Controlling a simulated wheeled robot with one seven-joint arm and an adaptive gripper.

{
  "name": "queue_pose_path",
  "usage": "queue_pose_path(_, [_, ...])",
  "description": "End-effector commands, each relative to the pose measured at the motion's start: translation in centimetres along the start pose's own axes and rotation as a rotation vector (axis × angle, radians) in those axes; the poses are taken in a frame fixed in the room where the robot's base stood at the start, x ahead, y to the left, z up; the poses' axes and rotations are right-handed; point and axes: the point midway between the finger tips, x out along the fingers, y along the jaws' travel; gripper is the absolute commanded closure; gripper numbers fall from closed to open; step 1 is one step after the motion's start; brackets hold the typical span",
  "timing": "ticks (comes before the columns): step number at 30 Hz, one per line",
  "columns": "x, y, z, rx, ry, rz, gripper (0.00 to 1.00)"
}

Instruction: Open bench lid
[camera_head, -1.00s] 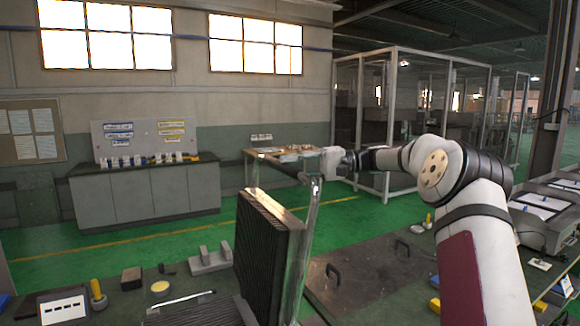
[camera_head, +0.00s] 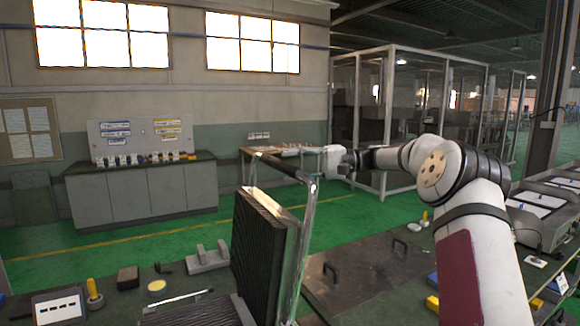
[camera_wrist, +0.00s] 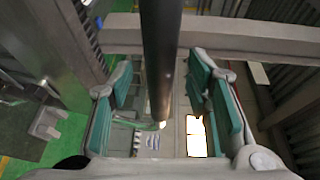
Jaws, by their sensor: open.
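The bench lid (camera_head: 268,250) is a dark ribbed panel that stands raised, nearly upright, in the head view. A shiny metal frame (camera_head: 298,240) runs along its right side, and a dark handle bar (camera_head: 280,165) crosses at the frame's top. My gripper (camera_head: 332,160) is at the right of the bar's near end. In the wrist view the dark bar (camera_wrist: 161,45) runs between the two teal-padded fingers of my gripper (camera_wrist: 162,72). The fingers are open, with a gap on each side of the bar. I cannot tell whether the bar touches anything inside the gripper.
A flat plate with two handles (camera_head: 365,275) lies right of the lid. A grey block (camera_head: 208,258), a yellow-handled tool (camera_head: 94,295) and small parts lie on the left. A grey cabinet (camera_head: 140,195) stands by the wall. Green floor is clear between.

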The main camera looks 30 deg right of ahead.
Motion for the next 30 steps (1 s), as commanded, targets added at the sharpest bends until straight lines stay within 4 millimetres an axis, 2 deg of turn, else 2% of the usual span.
queue_pose_path(9, [-6.2, 0.1, -0.1, -0.002, 0.005, 0.000, 0.55])
queue_pose_path(15, [-9.6, 0.1, -0.1, -0.001, 0.004, -0.001, 0.55])
queue_pose_path(21, [-11.2, 0.1, -0.1, 0.000, 0.003, 0.000, 0.55])
queue_pose_path(30, [-11.3, 0.1, 0.0, 0.000, 0.002, 0.000, 0.55])
